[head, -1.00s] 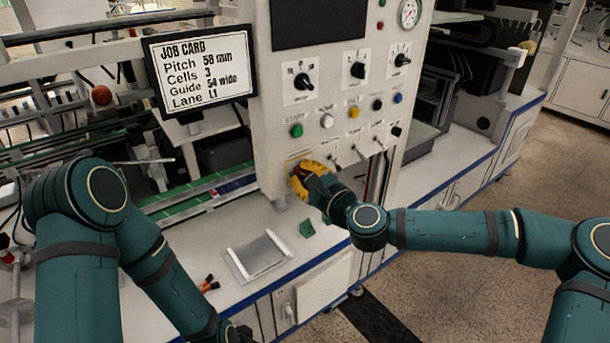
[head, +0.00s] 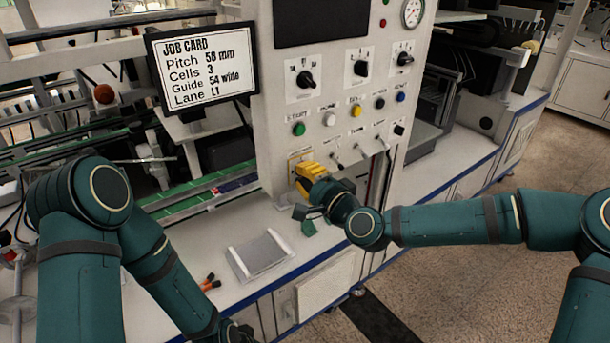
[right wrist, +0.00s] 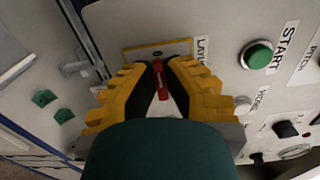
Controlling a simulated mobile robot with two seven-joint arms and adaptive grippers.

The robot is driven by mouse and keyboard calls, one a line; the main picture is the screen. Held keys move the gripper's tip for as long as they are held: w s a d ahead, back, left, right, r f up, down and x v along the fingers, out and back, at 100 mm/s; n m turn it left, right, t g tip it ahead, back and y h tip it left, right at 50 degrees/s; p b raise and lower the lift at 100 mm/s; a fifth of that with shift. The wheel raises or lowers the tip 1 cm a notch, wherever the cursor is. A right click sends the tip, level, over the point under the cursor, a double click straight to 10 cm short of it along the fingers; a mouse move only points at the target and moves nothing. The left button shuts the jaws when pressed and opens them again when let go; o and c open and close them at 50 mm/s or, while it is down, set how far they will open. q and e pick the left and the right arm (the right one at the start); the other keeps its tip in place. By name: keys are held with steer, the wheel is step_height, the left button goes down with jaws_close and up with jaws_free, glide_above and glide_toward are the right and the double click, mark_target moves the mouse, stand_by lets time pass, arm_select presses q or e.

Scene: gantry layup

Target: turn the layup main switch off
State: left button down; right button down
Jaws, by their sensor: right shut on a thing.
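The layup main switch has a red handle (right wrist: 162,94) on a yellow-edged plate (right wrist: 157,50) marked "LAYU…" in the right wrist view. My right gripper (right wrist: 161,78) has its yellow, black-padded fingers closed around the red handle. In the head view the right gripper (head: 300,180) is at the lower left of the grey control panel (head: 283,120) and covers most of the switch. The end of my left arm is low in the head view, at the bottom edge, and its fingers do not show clearly.
A green START button (head: 298,129) sits above the switch, with more buttons, knobs and toggles to its right. A job card screen (head: 202,67) hangs left of the panel.

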steer(key=shift+r, duration=0.1)
stand_by(0.5)
steer(key=c, duration=1)
jaws_free()
steer(key=shift+c, duration=0.2)
steer(key=v, duration=1.2)
